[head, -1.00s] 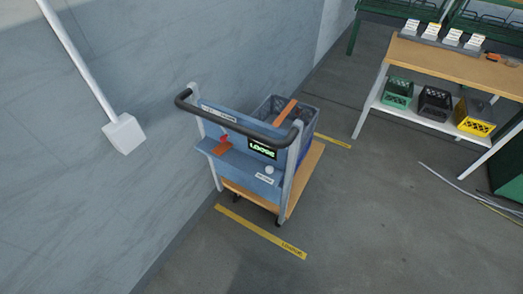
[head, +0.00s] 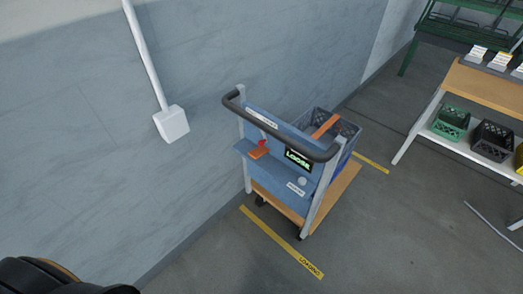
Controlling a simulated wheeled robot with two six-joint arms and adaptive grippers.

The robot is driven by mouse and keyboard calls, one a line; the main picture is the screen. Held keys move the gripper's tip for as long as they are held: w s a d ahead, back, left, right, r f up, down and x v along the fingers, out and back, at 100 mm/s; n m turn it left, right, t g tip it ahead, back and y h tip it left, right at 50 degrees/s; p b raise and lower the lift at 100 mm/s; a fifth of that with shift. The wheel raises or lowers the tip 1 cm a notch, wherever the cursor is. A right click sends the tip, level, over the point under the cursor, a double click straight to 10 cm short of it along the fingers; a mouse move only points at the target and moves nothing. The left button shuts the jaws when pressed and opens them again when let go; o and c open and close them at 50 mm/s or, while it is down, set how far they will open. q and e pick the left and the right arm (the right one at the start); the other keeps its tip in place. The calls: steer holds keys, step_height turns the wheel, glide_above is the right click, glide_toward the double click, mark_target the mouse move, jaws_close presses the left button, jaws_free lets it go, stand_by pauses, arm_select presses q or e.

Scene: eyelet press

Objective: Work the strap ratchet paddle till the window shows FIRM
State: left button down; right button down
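The cart (head: 285,165) stands near the wall, with a black push handle (head: 265,132) across its top. A small window (head: 298,159) on its blue panel reads LOOSE in green. Left of the window is a red and orange piece (head: 260,150), which looks like the ratchet paddle; its exact shape is too small to tell. An orange strap (head: 326,126) lies across a crate (head: 340,127) on the cart deck. A pale round knob (head: 302,181) sits below the window. Neither gripper is identifiable in the head view.
A yellow floor line marked LOADING (head: 280,241) lies in front of the cart. A white wall box with conduit (head: 171,124) is at left. A workbench (head: 485,92) with crates beneath stands at right. The grey floor (head: 400,235) between is mostly clear.

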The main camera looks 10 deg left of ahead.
steer(key=shift+a, duration=0.1)
stand_by(0.7)
step_height(320, 180, up, 6)
steer(key=p, duration=0.5)
steer(key=shift+f+p, duration=0.15)
steer(key=shift+p, duration=0.25)
